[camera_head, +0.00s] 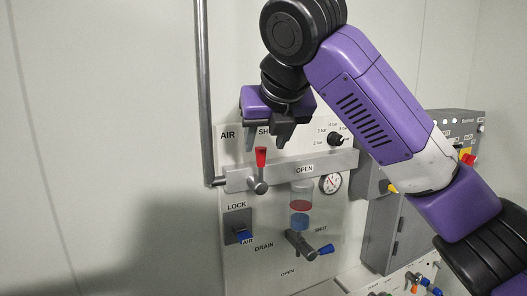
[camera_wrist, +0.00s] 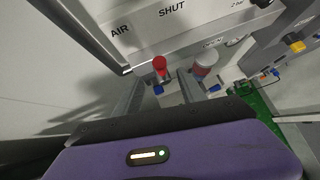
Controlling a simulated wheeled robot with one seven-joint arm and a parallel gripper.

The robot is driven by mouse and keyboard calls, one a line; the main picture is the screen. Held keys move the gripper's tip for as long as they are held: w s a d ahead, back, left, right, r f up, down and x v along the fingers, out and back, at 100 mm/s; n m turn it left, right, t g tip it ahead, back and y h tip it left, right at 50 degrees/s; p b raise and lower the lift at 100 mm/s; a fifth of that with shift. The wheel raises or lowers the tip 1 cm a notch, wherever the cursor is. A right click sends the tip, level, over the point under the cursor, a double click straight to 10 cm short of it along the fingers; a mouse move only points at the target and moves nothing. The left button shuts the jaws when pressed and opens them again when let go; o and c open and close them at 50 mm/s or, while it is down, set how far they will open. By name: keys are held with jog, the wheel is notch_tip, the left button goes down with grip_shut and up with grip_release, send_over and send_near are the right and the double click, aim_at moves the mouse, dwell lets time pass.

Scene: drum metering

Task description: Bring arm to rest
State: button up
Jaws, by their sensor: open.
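My gripper (camera_head: 266,134) is open and empty in the head view. It points down in front of the upper part of the wall panel (camera_head: 237,268), above the red-handled valve (camera_head: 261,158). The purple arm reaches in from the right. In the wrist view the gripper's purple housing fills the bottom, and the red handle (camera_wrist: 160,66) shows beyond it. I cannot tell from these views how far the fingers are from the panel.
The left wall is bare.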

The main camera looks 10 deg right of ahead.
jog(key=shift+r, duration=0.1)
jog(key=w+a+r+m+t+y, duration=0.3)
jog(key=a+r+m+t+y, duration=0.3)
jog(key=m, duration=0.3)
jog(key=s+d+f+m+t+h, duration=0.1)
jog(key=s+d+f+m+t, duration=0.15)
jog(key=s+f+m, duration=0.45)
jog(key=s+d+f+m+t+h+b, duration=0.1)
jog(key=s+d+f+m+t, duration=0.2)
jog(key=f+m, duration=0.7)
jog(key=s+d+f+m+t+h, duration=0.1)
jog(key=s+d+f+m+t, duration=0.1)
jog(key=s+d+f+m, duration=0.5)
jog(key=s+d+f+m+g+h, duration=0.1)
jog(key=s+f+g, duration=0.1)
jog(key=s+f, duration=0.6)
jog(key=s+d+f+m+g+h+b, duration=0.1)
jog(key=s+d+f+g, duration=0.1)
jog(key=s+f, duration=0.7)
jog(key=s+d+f+m+g+h+b, duration=0.1)
jog(key=s+f, duration=0.7)
jog(key=s, duration=1)
jog(key=m+g, duration=0.1)
jog(key=g, duration=0.1)
jog(key=shift+s+d+f+g+h, duration=0.25)
jog(key=shift+g+h, duration=0.05)
jog(key=shift+g, duration=0.05)
